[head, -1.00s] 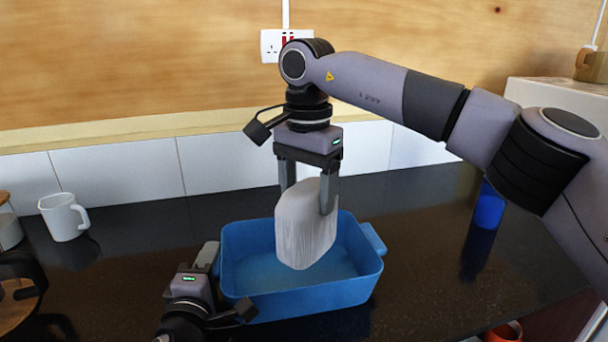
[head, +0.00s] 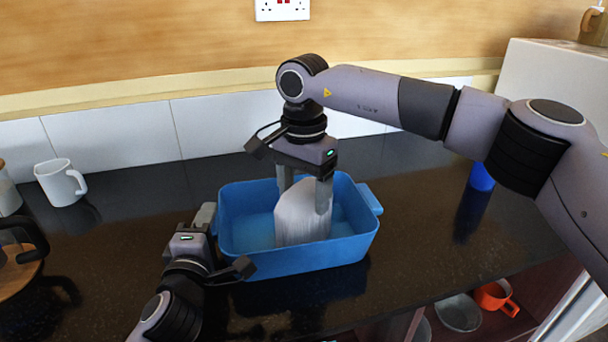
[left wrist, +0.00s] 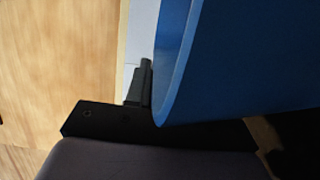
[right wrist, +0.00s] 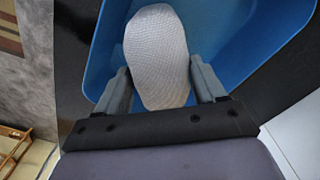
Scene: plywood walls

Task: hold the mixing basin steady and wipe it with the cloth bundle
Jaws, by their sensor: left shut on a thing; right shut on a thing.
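The blue mixing basin (head: 300,259) stands on the dark counter in the middle of the head view. My left gripper (head: 207,222) is shut on the basin's left side; the basin wall (left wrist: 230,70) fills much of the left wrist view. The pale cloth bundle (head: 298,215) is upright inside the basin, low against its floor; its contact with the floor is hidden by the front wall. My right gripper (head: 305,190) comes down from above and is shut on the bundle. The bundle also shows between the fingers in the right wrist view (right wrist: 158,60).
A white mug (head: 61,183) stands at the back left, with a wooden-based dark item (head: 18,272) in front of it. A blue cup (head: 482,177) stands to the right under my right arm. An orange mug (head: 495,297) and bowl (head: 459,313) sit on a lower shelf.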

